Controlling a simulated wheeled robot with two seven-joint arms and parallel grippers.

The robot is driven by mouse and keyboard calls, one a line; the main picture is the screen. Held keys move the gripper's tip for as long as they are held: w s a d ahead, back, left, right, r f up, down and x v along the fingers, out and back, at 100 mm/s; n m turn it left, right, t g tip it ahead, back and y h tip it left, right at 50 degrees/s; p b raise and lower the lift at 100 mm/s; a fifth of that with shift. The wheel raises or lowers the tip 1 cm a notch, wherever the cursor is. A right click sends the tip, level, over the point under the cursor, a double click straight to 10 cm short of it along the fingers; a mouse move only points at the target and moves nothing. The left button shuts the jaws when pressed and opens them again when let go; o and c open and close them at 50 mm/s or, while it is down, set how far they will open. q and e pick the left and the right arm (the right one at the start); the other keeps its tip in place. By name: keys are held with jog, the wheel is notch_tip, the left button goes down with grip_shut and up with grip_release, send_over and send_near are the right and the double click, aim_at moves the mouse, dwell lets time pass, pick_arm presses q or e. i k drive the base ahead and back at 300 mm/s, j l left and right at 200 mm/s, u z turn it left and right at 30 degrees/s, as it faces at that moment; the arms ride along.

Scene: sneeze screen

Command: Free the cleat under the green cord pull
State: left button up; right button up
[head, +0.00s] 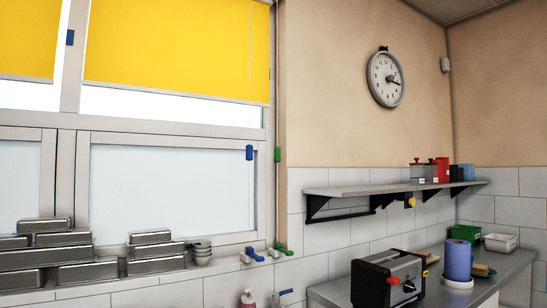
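The green cord pull (278,154) hangs on a thin cord at the right edge of the window frame. Below it, a small green cleat (283,249) sits at the right end of the sill. It is too small to tell whether cord is wrapped on it or anything lies against it. A blue cord pull (249,153) hangs just to the left, with a blue cleat (253,254) below it. Neither of my grippers is in view.
Stacked metal pans (61,247) and small bowls (201,253) crowd the sill left of the cleats. A wall shelf (345,190) juts out on the right. Below it, a toaster (387,279) and a blue roll (457,260) stand on the counter. A yellow blind (175,50) covers the upper window.

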aim_at(279, 245)
jog(key=i+l+u, duration=0.35)
jog(key=i+l, duration=0.3)
jog(key=i+l+u, duration=0.4)
jog(key=i+l, duration=0.2)
jog(key=l, duration=0.25)
jog(key=i+l+u, duration=0.2)
jog(key=l, duration=0.3)
